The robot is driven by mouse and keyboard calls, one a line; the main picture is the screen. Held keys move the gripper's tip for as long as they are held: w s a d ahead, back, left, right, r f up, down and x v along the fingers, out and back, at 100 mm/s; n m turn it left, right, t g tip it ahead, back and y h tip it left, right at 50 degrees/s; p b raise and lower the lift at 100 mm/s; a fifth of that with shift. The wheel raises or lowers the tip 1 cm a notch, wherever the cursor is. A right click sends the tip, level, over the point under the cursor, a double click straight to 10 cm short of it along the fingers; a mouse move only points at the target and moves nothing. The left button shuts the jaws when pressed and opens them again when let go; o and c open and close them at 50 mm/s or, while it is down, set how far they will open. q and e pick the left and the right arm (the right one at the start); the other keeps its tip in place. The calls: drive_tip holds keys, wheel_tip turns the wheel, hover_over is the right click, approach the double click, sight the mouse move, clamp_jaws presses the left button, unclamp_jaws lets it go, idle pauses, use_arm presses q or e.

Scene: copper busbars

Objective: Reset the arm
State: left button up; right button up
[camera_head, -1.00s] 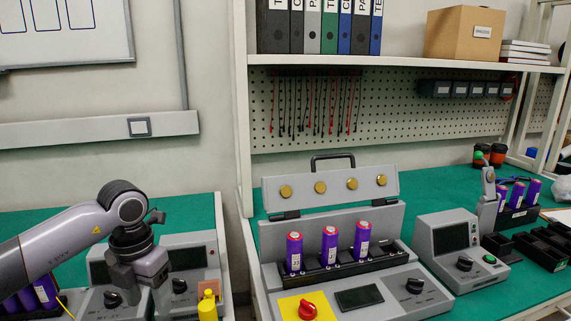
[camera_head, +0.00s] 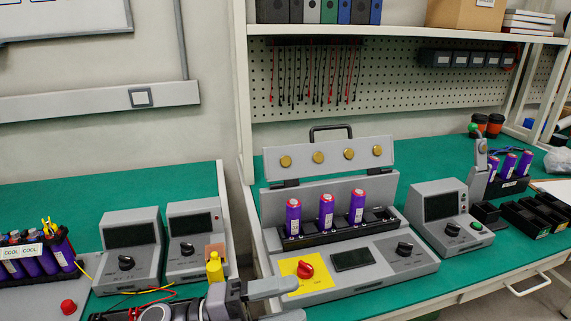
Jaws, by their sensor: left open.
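My left gripper (camera_head: 289,301) shows at the bottom edge of the head view, low in front of the grey tester (camera_head: 352,290). Its fingers point right and stand apart with nothing between them. Most of my left arm is cut off by the lower edge. The tester has its lid raised, with several round brass contacts along it. Three purple cells (camera_head: 326,211) stand upright in its black holder. A red knob on a yellow plate is on its front left. My right gripper is not in view.
Another meter (camera_head: 440,212) and black trays (camera_head: 535,214) stand at right. Green bench top behind the left meters is clear.

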use_arm(q)
drive_tip(key=w+a+f+n+t+y+p, duration=0.1)
drive_tip(key=a+f+n+t+y, duration=0.2)
drive_tip(key=a+n+t+y, duration=0.5)
drive_tip(key=w+a+f+n+t+y+p, duration=0.15)
drive_tip(key=f+n+t, duration=0.35)
drive_tip(key=n, duration=0.7)
drive_tip(key=s+a+f+n+g+y, duration=0.5)
drive_tip(key=s+a+f+n+y, duration=0.3)
drive_tip(key=s+f, duration=0.5)
drive_tip(key=shift+s+a+f+n+p, duration=0.3)
drive_tip(key=shift+s+a+n+p, duration=0.25)
drive_tip(key=shift+a, duration=0.65)
